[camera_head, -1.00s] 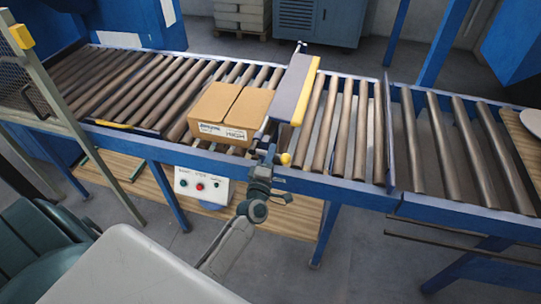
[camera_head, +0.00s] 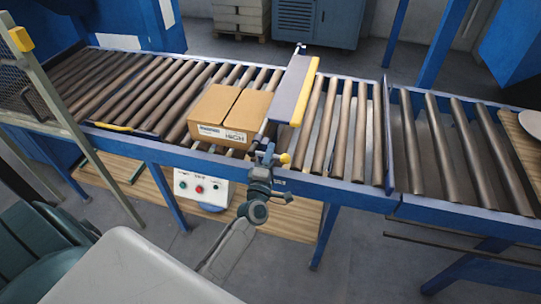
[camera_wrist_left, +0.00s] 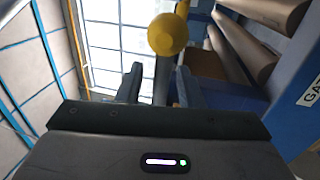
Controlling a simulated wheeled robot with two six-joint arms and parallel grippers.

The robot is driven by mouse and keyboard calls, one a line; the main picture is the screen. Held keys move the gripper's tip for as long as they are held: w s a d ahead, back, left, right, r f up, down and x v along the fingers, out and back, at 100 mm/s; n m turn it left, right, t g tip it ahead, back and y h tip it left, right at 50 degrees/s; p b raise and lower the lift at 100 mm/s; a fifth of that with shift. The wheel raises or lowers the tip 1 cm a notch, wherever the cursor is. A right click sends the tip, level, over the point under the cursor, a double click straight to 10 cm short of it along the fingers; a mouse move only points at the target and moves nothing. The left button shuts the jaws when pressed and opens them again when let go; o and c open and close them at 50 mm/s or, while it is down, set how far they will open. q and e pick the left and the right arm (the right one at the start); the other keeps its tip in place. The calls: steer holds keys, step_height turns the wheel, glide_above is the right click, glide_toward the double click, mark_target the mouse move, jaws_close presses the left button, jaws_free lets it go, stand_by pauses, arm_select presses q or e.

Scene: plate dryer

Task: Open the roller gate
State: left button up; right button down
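The roller gate (camera_head: 292,88) is a grey panel with a yellow edge standing across the roller conveyor, just right of the cardboard box. A yellow ball knob (camera_head: 285,158) sits at the near rail below the gate; it also shows large in the left wrist view (camera_wrist_left: 167,35), beyond the fingertips. My left gripper (camera_head: 266,153) is at the near rail, just left of the knob in the head view. Whether a finger touches the knob cannot be told. My right gripper is not in view.
A cardboard box (camera_head: 231,115) lies on the rollers against or close to the gate's left side. The blue near rail (camera_head: 345,190) runs along the front. A control box with buttons (camera_head: 201,188) hangs below it. The rollers right of the gate are clear.

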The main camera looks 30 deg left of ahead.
arm_select(q)
steer(key=shift+s+d+f, duration=0.1)
steer(key=shift+s+f, duration=0.1)
steer(key=shift+s, duration=0.1)
steer(key=b+v, duration=0.4)
steer(key=v, duration=0.6)
steer(key=shift+s+r, duration=0.1)
